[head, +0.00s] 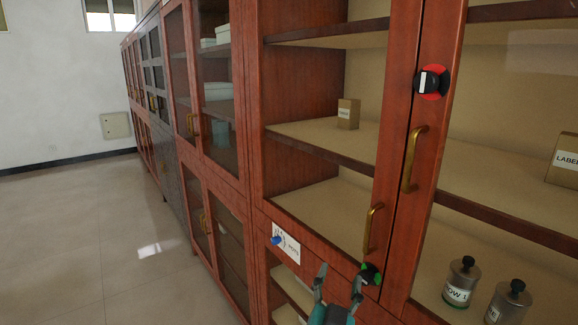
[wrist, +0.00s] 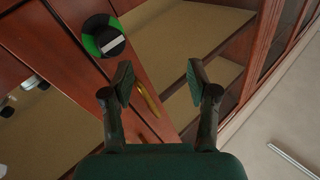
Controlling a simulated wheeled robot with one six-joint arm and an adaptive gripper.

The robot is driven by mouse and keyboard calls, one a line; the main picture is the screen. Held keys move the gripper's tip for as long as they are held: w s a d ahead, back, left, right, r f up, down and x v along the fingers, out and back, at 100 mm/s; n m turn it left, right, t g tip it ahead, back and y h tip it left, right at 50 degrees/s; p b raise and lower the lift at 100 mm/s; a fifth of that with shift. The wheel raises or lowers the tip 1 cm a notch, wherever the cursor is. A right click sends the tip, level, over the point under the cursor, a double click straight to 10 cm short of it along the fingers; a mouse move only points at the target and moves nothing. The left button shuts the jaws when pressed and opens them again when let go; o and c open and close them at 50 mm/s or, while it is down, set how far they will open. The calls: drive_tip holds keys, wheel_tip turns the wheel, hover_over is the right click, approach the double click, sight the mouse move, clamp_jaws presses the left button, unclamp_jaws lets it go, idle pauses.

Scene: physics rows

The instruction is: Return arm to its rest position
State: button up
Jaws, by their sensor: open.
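My gripper (head: 339,285) is open and empty at the bottom of the head view, in front of the cabinet's lower rail. In the wrist view its two dark fingers (wrist: 158,82) stand apart with nothing between them. A black dial with a green surround (head: 371,273) is just right of the gripper in the head view. A green-and-black dial with a white bar (wrist: 104,36) shows at the upper left in the wrist view. A brass handle (wrist: 147,95) lies beyond the fingers, and I cannot tell whether they touch it.
The red-brown cabinet (head: 250,180) fills the right side. A small box (head: 348,113) and a labelled box (head: 565,158) stand on its shelves, with metal weights (head: 462,281) lower right. A black-and-red dial (head: 432,81) is on the upright. Open floor (head: 90,235) lies left.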

drive_tip(key=s+d+f+n+g+y, duration=0.1)
drive_tip(key=s+d+f+n+y, duration=0.2)
drive_tip(key=s+f, duration=0.7)
drive_tip(key=s+d+f+n+g+y, duration=0.1)
drive_tip(key=s+d+f+n+y, duration=0.2)
drive_tip(key=s+f, duration=0.7)
drive_tip(key=s+d+f+g, duration=0.1)
drive_tip(key=s, duration=1.1)
drive_tip(key=s+d+f, duration=0.1)
drive_tip(key=s, duration=1.2)
drive_tip(key=shift+d+f+n+g, duration=0.3)
drive_tip(key=shift+d+f+g, duration=0.05)
drive_tip(key=shift+d+g, duration=0.05)
